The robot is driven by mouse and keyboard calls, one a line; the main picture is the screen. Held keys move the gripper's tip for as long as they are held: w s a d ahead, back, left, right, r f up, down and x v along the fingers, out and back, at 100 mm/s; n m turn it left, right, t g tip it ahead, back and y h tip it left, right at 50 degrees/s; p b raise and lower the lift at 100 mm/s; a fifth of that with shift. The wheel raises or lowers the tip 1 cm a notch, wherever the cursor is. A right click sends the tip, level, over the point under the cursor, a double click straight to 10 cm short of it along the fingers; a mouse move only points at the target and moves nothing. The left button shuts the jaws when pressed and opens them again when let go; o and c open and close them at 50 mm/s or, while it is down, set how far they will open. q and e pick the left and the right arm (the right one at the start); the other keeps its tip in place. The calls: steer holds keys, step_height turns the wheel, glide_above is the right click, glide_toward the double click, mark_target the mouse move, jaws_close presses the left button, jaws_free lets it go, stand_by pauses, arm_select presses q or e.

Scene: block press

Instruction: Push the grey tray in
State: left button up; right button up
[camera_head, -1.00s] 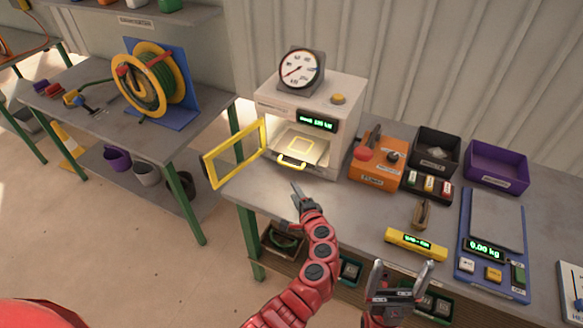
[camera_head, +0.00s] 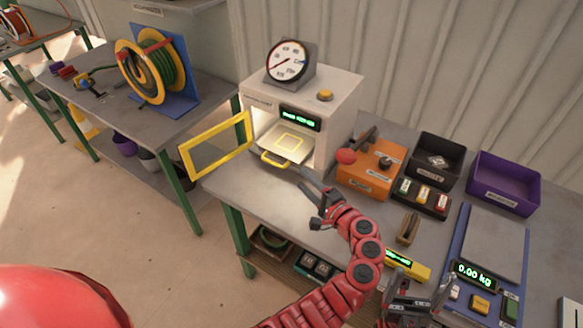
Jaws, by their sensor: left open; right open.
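The grey tray (camera_head: 288,146) has a yellow square outline on top and a yellow handle (camera_head: 275,159) at its front. It sticks out of the lit opening of the white press (camera_head: 325,95), whose yellow-framed door (camera_head: 216,147) stands open to the left. My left gripper (camera_head: 305,187) is open and empty over the bench, just right of and in front of the handle, apart from it as far as I can tell. My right gripper (camera_head: 418,298) is open at the bottom right, partly cut off by the frame edge.
A dial gauge (camera_head: 289,61) and a yellow button (camera_head: 325,95) are on the press. An orange box (camera_head: 369,170) with a red-knobbed lever, a black bin (camera_head: 435,158), a purple bin (camera_head: 503,183) and a blue scale (camera_head: 487,250) stand to the right. The bench front left is clear.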

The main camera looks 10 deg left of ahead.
arm_select(q)
step_height(320, 180, down, 7)
steer(key=b, duration=0.5)
steer(key=shift+w+d+r+b, duration=0.15)
steer(key=shift+r+b, duration=0.05)
steer(key=shift+b, duration=0.15)
steer(key=shift+w+a+r, duration=0.1)
steer(key=shift+a, duration=0.1)
steer(key=p, duration=0.2)
glide_toward(274, 164)
steer(key=shift+w+a, duration=0.5)
steer(key=x, duration=0.7)
steer(key=shift+w+a+f+b, duration=0.15)
steer(key=shift+a+f+b, duration=0.05)
steer(key=shift+f+b, duration=0.15)
steer(key=shift+w+a, duration=0.3)
steer(key=shift+w, duration=0.1)
jaws_close()
